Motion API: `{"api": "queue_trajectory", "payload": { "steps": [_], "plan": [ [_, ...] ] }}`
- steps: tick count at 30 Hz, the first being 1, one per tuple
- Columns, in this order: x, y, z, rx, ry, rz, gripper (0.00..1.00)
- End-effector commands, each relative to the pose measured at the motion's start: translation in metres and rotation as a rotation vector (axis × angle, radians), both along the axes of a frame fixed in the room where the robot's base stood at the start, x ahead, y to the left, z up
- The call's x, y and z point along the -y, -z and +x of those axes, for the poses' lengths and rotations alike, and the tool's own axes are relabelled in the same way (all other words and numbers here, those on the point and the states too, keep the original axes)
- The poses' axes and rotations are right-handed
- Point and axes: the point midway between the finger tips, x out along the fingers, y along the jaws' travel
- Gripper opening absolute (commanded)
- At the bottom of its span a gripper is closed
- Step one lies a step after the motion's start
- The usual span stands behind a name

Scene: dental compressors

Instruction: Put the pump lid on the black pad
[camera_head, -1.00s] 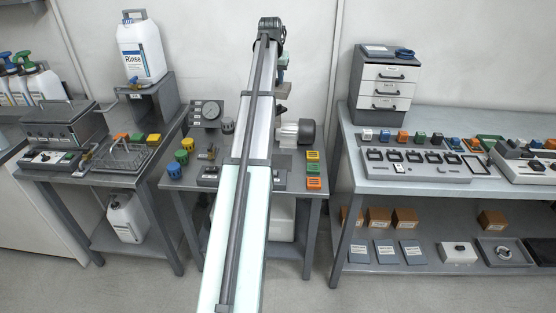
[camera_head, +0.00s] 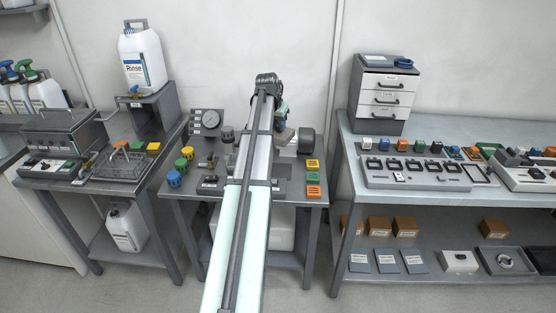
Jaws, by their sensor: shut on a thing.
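My gripper (camera_head: 281,122) is small and mostly hidden beyond my arm, above the middle bench. It is shut on a light grey piece (camera_head: 284,136), which looks like the pump lid, though its shape is hard to make out. The held piece is close to the pump (camera_head: 306,142), a pale body with a dark round end, and overlaps it in the view. I cannot tell whether they touch. A dark flat patch (camera_head: 281,187) shows just right of my arm on the bench and may be the black pad. My arm hides the bench middle.
The middle bench (camera_head: 318,202) holds a gauge panel (camera_head: 207,122), blue, yellow and green knobs (camera_head: 174,178) at left, and coloured blocks (camera_head: 313,178) at right. A bench with a drawer unit (camera_head: 385,95) stands at right. A rinse bottle (camera_head: 142,58) stands at left.

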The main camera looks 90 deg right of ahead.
Motion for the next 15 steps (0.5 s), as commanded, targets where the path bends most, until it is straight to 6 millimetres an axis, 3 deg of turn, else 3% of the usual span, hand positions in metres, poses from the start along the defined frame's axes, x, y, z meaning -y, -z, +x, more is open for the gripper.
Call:
{"api": "queue_trajectory", "payload": {
  "steps": [9, 15],
  "plan": [
    [-0.001, 0.071, 0.000, 0.000, 0.000, 0.002, 0.00],
    [0.000, 0.105, 0.000, 0.000, 0.000, 0.001, 0.00]
  ]
}}
